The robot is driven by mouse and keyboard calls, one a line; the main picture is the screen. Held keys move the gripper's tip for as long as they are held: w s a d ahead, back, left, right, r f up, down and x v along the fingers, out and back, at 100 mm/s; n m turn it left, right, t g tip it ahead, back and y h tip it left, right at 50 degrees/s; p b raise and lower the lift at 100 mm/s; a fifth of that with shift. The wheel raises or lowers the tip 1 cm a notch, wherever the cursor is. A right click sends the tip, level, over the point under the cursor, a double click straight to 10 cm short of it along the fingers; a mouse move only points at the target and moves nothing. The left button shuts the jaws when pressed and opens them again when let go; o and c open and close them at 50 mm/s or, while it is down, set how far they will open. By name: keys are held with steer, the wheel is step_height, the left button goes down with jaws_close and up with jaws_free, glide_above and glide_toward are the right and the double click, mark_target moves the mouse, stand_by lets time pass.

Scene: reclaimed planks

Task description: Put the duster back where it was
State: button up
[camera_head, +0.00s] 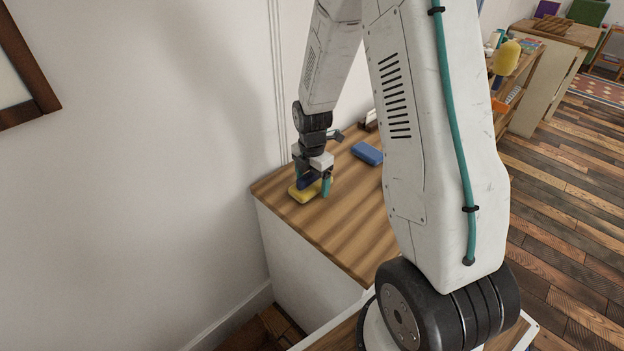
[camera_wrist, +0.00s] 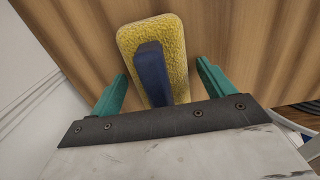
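The duster, a yellow textured pad with a dark blue handle on top, lies on the wooden cabinet top (camera_head: 345,230). In the head view its yellow pad (camera_head: 302,193) shows near the cabinet's left corner. In the wrist view the handle (camera_wrist: 152,72) stands between the teal fingers of my gripper (camera_wrist: 160,88). My gripper (camera_head: 313,183) is pointed down over the duster and open. A gap shows between each finger and the handle. The near end of the duster is hidden by the gripper body in the wrist view.
A blue block (camera_head: 367,153) lies farther back on the cabinet top. A dark small item (camera_head: 370,121) stands behind it, partly hidden by my arm. The white wall (camera_head: 150,150) runs close along the left. The front of the cabinet top is clear.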

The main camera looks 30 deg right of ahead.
step_height(320, 180, up, 12)
steer(key=shift+r, duration=0.15)
steer(key=s+a+r+m, duration=0.7)
steer(key=s+r+m, duration=0.3)
steer(key=s+r, duration=0.3)
steer(key=s+a+r+m, duration=0.1)
steer(key=s+a+m, duration=0.1)
steer(key=s+m, duration=0.3)
steer(key=s+a+r+m+t, duration=0.1)
steer(key=s+a+r+m, duration=0.1)
steer(key=s+m, duration=0.3)
steer(key=s, duration=0.3)
steer(key=shift+s, duration=0.4)
